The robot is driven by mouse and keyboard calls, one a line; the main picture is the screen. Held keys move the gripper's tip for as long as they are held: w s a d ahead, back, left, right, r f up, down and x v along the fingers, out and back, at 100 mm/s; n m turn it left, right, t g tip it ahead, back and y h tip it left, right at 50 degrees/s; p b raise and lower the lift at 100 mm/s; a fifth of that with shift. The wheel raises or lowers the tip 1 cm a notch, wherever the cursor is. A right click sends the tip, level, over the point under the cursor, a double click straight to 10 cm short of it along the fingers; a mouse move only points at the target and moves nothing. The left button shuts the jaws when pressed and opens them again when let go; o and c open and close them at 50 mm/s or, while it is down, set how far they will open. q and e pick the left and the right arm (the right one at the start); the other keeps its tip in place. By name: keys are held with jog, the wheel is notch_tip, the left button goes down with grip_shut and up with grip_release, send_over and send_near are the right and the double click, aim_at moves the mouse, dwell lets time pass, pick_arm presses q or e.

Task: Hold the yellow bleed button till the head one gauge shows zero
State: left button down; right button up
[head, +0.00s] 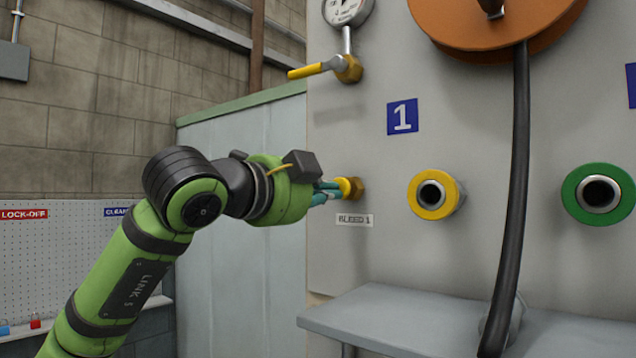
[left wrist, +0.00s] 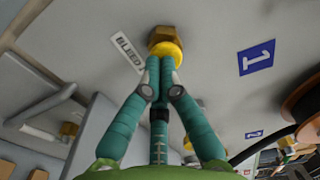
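The yellow bleed button (head: 344,187) sits on a brass fitting on the grey panel, above a "BLEED 1" label (head: 355,220). My left gripper (head: 328,192) is in front of it, fingertips at the button's face. In the left wrist view the teal fingers (left wrist: 166,68) are together, with their tips against the yellow button (left wrist: 167,49); how far it is pressed cannot be told. The head one gauge (head: 346,9) is at the top edge, partly cut off; its needle reading is too small to tell. My right gripper is not in view.
A yellow-handled valve (head: 312,71) juts out below the gauge. A yellow-ringed port (head: 434,195) and a green-ringed port (head: 597,194) are to the right. A black hose (head: 517,190) hangs from an orange reel (head: 497,22). A grey shelf (head: 390,318) projects below.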

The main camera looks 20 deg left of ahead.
pick_arm(q)
jog(key=shift+w, duration=0.1)
jog(key=shift+w+d+r+b, duration=0.15)
jog(key=shift+w+d+b, duration=0.05)
jog(key=shift+w+b, duration=0.35)
dwell(1.4)
